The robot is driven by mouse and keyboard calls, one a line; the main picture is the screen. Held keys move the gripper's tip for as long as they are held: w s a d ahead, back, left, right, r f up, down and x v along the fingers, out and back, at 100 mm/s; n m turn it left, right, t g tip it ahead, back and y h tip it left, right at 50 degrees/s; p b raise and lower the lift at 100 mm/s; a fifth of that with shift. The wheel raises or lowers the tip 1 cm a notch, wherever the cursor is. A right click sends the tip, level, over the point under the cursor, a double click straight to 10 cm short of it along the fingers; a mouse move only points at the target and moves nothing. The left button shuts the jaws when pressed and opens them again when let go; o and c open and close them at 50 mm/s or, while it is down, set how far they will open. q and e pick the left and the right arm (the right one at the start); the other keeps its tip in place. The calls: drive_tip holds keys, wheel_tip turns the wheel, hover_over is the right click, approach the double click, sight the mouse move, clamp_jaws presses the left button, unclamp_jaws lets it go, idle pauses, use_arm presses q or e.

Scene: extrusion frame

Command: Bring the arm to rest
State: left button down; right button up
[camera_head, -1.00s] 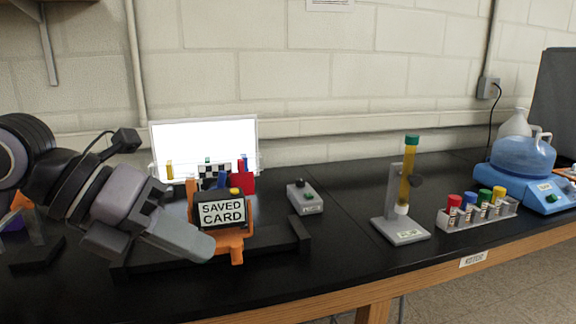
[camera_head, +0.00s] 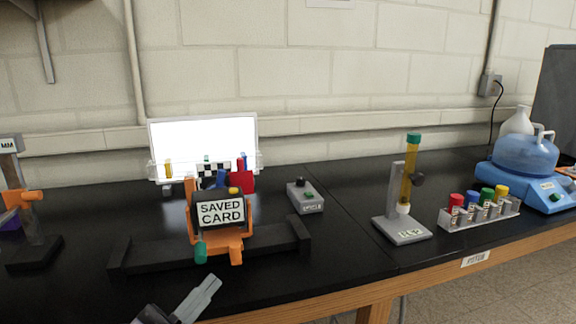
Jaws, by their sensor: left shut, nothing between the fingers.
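My left gripper (camera_head: 203,293) is low in the head view at the front edge of the bench, with only its finger end showing. It is shut and empty, and it is apart from the orange device above it in the picture. The rest of my left arm is out of view below. My right gripper is not in view.
An orange holder (camera_head: 236,243) with a "SAVED CARD" sign (camera_head: 220,212) stands on a black base (camera_head: 270,240) before a lit white panel (camera_head: 205,138). A clamp stand (camera_head: 391,190), tube rack (camera_head: 490,217) and blue device (camera_head: 545,196) stand right.

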use_arm(q)
drive_tip(key=s+a+f+n+y, duration=0.1)
drive_tip(key=a+f+n+y, duration=0.2)
drive_tip(key=f+n+y, duration=0.35)
drive_tip(key=s+a+f+n+y, duration=0.2)
drive_tip(key=f+n+y, duration=0.1)
drive_tip(key=f, duration=0.7)
drive_tip(key=s+a+f+n+g+y, duration=0.1)
drive_tip(key=s+f+n+g, duration=0.1)
drive_tip(key=s+f, duration=0.4)
drive_tip(key=s+a+f+n+g+y, duration=0.2)
drive_tip(key=s+f+g, duration=0.3)
drive_tip(key=f, duration=0.5)
drive_tip(key=shift+s+f+g, duration=0.25)
drive_tip(key=shift+s+g, duration=0.05)
drive_tip(key=shift+s, duration=0.6)
